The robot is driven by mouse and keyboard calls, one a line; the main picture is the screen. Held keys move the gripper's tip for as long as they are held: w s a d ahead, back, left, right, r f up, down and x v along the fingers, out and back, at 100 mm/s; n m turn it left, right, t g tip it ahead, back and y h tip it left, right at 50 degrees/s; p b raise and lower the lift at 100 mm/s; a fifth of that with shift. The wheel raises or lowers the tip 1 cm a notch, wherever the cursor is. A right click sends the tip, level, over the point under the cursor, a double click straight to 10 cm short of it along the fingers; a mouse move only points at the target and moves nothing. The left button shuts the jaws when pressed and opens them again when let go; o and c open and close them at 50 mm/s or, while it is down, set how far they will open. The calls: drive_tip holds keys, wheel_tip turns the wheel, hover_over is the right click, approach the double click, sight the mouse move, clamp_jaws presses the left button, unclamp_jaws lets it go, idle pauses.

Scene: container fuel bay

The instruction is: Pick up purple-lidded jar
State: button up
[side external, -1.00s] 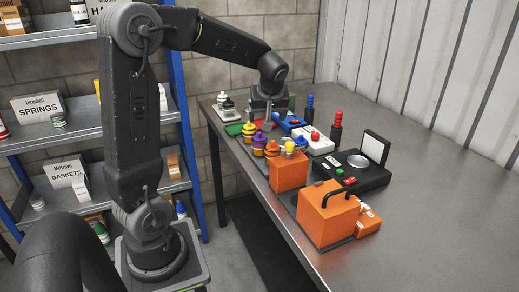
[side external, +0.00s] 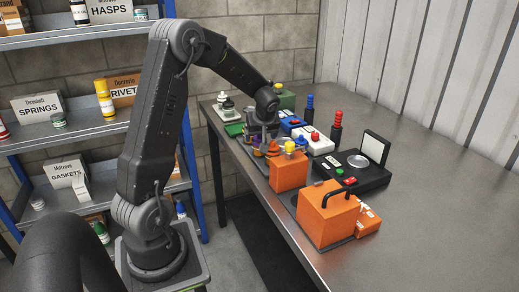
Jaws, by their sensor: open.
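A tight group of small jars (side external: 258,151) with dark, yellow and orange parts stands on the bench, just left of the front orange box. My gripper (side external: 263,140) is open and low over this group, largely hiding it. An orange-topped jar (side external: 273,147) shows just right of the fingers. The purple-lidded jar is too small and covered to pick out for certain. I cannot tell whether the fingers are around a jar or beside it.
An orange box with a yellow knob (side external: 289,172) stands close right of the jars. A larger orange box with a black handle (side external: 327,215) is nearer. Blue and white boxes (side external: 313,143) and a black case (side external: 352,173) lie to the right. The bench's right side is clear.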

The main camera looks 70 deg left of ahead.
drive_tip(key=shift+x, duration=1.35)
drive_tip(key=shift+c, duration=0.4)
drive_tip(key=c, duration=1)
drive_tip(key=shift+o, duration=0.2)
drive_tip(key=shift+r, duration=0.1)
